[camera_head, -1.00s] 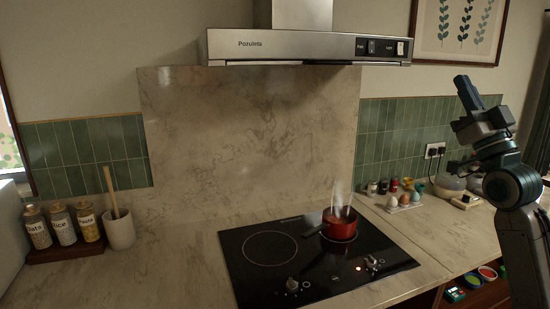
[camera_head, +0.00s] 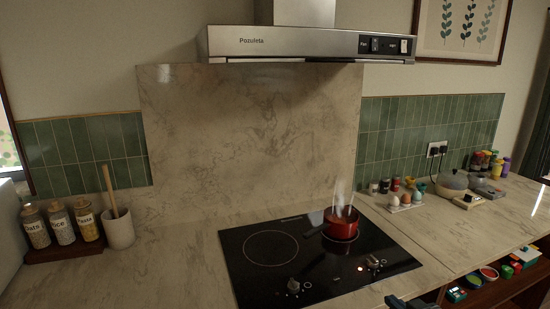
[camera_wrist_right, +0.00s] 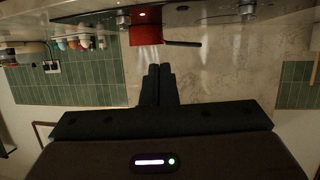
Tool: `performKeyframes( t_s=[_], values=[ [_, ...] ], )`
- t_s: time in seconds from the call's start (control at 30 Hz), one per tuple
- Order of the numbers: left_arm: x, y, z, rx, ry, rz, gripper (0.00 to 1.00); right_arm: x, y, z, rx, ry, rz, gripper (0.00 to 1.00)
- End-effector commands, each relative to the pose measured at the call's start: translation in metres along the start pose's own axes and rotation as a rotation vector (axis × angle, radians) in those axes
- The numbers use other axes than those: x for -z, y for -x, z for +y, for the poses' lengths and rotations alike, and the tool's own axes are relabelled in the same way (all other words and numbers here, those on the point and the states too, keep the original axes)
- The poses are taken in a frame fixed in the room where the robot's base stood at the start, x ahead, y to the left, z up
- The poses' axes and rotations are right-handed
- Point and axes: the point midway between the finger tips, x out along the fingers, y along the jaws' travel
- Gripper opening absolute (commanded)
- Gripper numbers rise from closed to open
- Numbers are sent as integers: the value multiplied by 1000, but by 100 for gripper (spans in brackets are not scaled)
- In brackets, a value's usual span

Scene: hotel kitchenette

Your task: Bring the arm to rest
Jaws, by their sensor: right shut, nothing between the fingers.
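My right gripper (camera_wrist_right: 158,72) is shut and empty in the right wrist view, its two dark fingers side by side. In the head view only a small dark part of the right gripper (camera_head: 410,303) shows at the bottom edge, in front of the hob's right front corner. My left gripper is in neither view.
A red pot (camera_head: 341,224) steams on the black hob (camera_head: 262,282), with a red light lit by the knobs. An egg holder (camera_head: 405,206) and small jars stand right of it. Labelled jars (camera_head: 62,226) and a utensil cup (camera_head: 118,232) stand at left. An open shelf (camera_head: 490,291) lies below the counter at right.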

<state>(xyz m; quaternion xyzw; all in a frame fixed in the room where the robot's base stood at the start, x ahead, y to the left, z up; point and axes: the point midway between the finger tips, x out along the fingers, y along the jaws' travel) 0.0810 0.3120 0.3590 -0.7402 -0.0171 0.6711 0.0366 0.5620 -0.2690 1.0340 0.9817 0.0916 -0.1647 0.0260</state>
Motion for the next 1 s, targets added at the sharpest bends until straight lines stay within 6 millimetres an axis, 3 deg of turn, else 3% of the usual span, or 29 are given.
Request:
performKeyframes(
  t_s=[0.03, 0.1, 0.2, 0.3, 0.5, 0.73, 1.0],
  values=[
    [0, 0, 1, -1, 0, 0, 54, -38, 14, -9, -10, -5, -99, 0],
    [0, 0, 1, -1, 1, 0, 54, -84, 34, -18, -29, -6, -229, 0],
    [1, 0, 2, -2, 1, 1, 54, -139, 69, -28, -56, -10, -403, 0],
    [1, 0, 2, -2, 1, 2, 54, -177, 102, -36, -78, -14, -538, 0],
    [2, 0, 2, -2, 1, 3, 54, -227, 157, -47, -114, -23, -742, 0],
    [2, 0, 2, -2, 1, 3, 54, -263, 215, -57, -148, -35, -930, 0],
    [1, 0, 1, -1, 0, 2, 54, -320, 176, -49, -151, -41, -956, 0]
  ],
)
